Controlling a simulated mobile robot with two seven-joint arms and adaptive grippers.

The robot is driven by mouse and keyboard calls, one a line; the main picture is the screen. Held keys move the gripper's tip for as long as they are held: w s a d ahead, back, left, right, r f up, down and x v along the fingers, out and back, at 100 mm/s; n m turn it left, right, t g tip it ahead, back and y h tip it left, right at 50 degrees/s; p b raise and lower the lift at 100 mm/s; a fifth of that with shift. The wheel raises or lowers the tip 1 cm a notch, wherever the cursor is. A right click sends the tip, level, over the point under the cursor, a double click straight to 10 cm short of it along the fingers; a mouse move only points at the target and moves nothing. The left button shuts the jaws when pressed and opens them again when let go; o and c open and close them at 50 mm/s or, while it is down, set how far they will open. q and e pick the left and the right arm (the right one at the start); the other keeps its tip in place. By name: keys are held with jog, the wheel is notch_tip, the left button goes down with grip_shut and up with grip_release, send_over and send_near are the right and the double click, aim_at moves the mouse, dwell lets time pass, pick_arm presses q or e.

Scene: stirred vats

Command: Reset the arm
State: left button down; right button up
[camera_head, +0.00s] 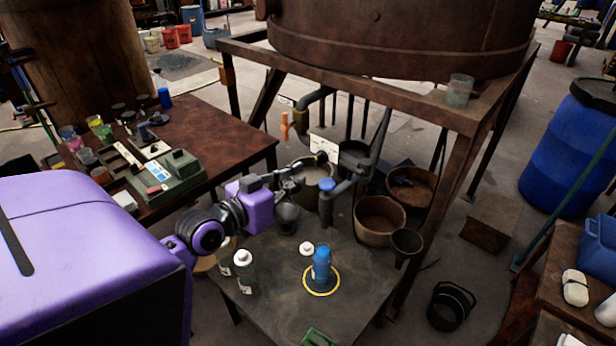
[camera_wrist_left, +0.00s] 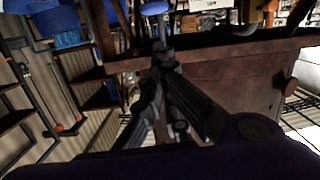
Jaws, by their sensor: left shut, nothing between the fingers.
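My left arm comes in from the left in the head view, purple and black. Its left gripper (camera_head: 297,170) is held above the far edge of the small dark table, next to a grey pipe with a blue round top (camera_head: 327,186). In the left wrist view the left gripper (camera_wrist_left: 163,58) has its fingers together and nothing between them. A blue round part (camera_wrist_left: 154,8) shows just beyond the fingertips; I cannot tell whether they touch it. My right gripper is in neither view.
The small table (camera_head: 300,290) holds a blue bottle (camera_head: 321,265) in a yellow ring and white-capped bottles (camera_head: 243,270). A rusty stand (camera_head: 455,110) carries a large vat (camera_head: 400,40). Buckets (camera_head: 380,220) stand below. A brown bench (camera_head: 225,135) is at left, a blue barrel (camera_head: 565,150) at right.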

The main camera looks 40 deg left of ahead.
pick_arm(q)
jog(key=shift+s+r, duration=0.15)
jog(key=shift+s, duration=0.2)
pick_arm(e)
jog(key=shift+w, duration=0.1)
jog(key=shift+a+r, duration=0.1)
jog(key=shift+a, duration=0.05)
pick_arm(q)
jog(key=shift+a, duration=0.15)
jog(key=s+d+f+g+y+p, duration=0.1)
jog(key=s+d+f, duration=0.1)
jog(key=s+f, duration=0.35)
jog(key=s+d+f+g, duration=0.2)
jog(key=f, duration=0.6)
jog(key=s+d+f+g+y+p, duration=0.1)
jog(key=s+d+f, duration=0.15)
jog(key=f, duration=0.45)
jog(key=s+d+f+g, duration=0.2)
jog(key=s+d+f, duration=0.3)
jog(key=s, duration=0.4)
jog(key=s+d+f+g+h+p, duration=0.1)
jog(key=s+d+f, duration=0.4)
jog(key=s+d, duration=0.2)
jog(key=shift+s+f+g, duration=0.25)
jog(key=shift+s+g, duration=0.15)
jog(key=shift+s, duration=0.55)
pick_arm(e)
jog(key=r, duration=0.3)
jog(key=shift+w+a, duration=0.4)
